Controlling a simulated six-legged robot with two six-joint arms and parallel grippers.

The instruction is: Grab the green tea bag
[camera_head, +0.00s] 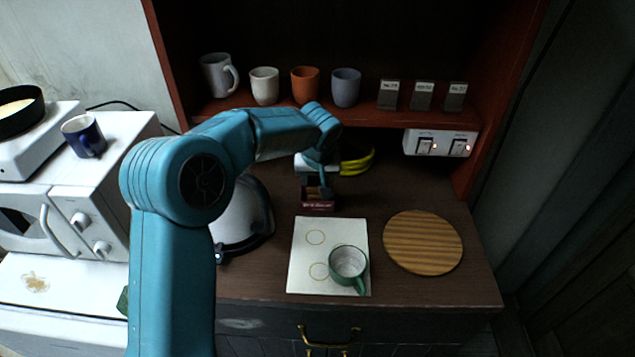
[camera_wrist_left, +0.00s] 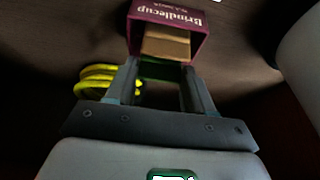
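The maroon tea box (camera_head: 318,207) stands on the dark counter behind the white sheet. In the left wrist view the same box (camera_wrist_left: 166,22) reads "Brindlecup" and holds tan packets (camera_wrist_left: 166,46). A dark green edge, likely the green tea bag (camera_wrist_left: 160,70), shows at the near side of the box, between my fingertips. My left gripper (camera_wrist_left: 160,72) is open, its two fingers apart at the box's near edge. In the head view my left gripper (camera_head: 321,190) points down just above the box. I cannot tell whether the fingers touch the bag. My right gripper is out of view.
A yellow coiled thing (camera_head: 356,161) lies behind the box. A white sheet (camera_head: 303,258) bears a green mug (camera_head: 347,263). A round wooden board (camera_head: 423,242) lies at right. A rounded grey-white object (camera_head: 243,215) stands at left. Several cups line the shelf (camera_head: 365,117) above.

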